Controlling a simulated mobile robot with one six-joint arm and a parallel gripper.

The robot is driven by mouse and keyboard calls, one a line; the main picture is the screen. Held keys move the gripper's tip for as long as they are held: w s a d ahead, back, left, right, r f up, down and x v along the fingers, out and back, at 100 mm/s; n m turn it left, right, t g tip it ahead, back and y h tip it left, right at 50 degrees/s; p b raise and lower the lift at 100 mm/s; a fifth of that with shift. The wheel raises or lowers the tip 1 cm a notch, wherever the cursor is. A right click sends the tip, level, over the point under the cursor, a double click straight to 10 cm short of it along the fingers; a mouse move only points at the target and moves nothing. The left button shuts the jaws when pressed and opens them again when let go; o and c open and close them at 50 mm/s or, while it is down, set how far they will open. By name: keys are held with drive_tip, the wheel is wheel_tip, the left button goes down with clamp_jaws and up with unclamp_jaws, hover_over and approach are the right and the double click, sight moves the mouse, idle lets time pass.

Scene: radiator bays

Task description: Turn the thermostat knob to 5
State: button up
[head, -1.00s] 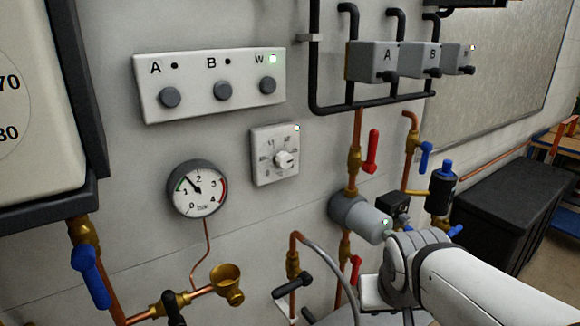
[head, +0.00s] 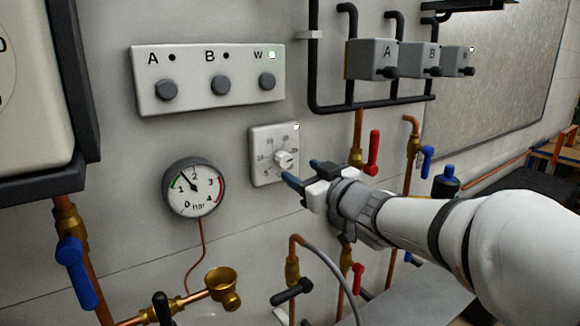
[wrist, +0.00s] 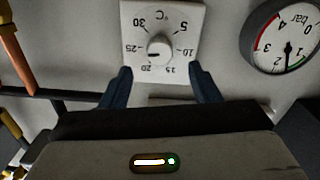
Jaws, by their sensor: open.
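The thermostat (head: 260,172) is a pale square plate on the wall with a round white knob (head: 285,159). The wrist view shows the plate (wrist: 185,14) upside down, with °C numbers from 5 to 30. There the knob (wrist: 161,47) has a dark mark on its left side, pointing roughly toward 25. My gripper (head: 304,173) is open and empty, with blue fingers just right of and below the knob in the head view. In the wrist view my gripper (wrist: 160,78) has its fingers apart, one each side below the knob, not touching it.
A pressure gauge (head: 194,187) hangs left of the thermostat and also shows in the wrist view (wrist: 283,36). A panel of three buttons (head: 205,95) is above. A red-handled valve (head: 374,150) and copper pipes stand close to the right, near my gripper.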

sight(286, 163)
drive_tip(key=x, duration=0.6)
drive_tip(key=shift+w+a, duration=0.15)
drive_tip(key=shift+w, duration=0.2)
drive_tip(key=c, duration=1)
drive_tip(key=shift+f, duration=0.1)
